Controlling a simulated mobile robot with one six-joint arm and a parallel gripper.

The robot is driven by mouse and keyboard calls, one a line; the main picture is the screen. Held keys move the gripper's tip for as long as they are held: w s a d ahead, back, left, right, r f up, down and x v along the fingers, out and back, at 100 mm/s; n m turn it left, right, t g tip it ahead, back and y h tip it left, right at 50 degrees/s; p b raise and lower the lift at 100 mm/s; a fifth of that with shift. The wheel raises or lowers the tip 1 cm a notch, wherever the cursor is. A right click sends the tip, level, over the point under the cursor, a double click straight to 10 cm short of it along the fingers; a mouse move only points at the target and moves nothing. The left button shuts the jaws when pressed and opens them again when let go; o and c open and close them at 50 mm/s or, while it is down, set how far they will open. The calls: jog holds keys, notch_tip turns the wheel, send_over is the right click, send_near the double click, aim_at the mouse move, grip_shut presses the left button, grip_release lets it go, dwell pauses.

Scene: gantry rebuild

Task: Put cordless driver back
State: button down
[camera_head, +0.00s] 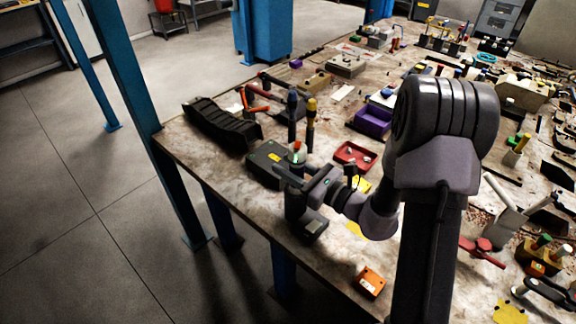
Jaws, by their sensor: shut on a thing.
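My gripper (290,180) is at the near left part of the bench and is shut on the cordless driver (309,226). The driver is dark grey, with a handle and a broad foot low in the picture. The gripper and wrist hide much of its upper part. I cannot tell whether its foot touches the bench top. A dark box with a yellow label (268,157) lies just behind and left of the gripper. I cannot tell whether it is the driver's place.
Two upright handles, one dark (292,108) and one yellow-topped (311,115), stand close behind the gripper. A red tray (354,155) is to the right. An orange box (370,282) lies near the front edge. A black ribbed piece (222,123) is at left. My arm hides some bench.

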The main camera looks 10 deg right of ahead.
jog(key=shift+f+b, duration=0.4)
jog(key=shift+f, duration=0.05)
dwell(0.4)
jog(key=c, duration=0.9)
grip_release()
jog(key=p+v, duration=0.2)
jog(key=v, duration=1.5)
jog(key=shift+s, duration=0.2)
jog(key=shift+d, duration=0.15)
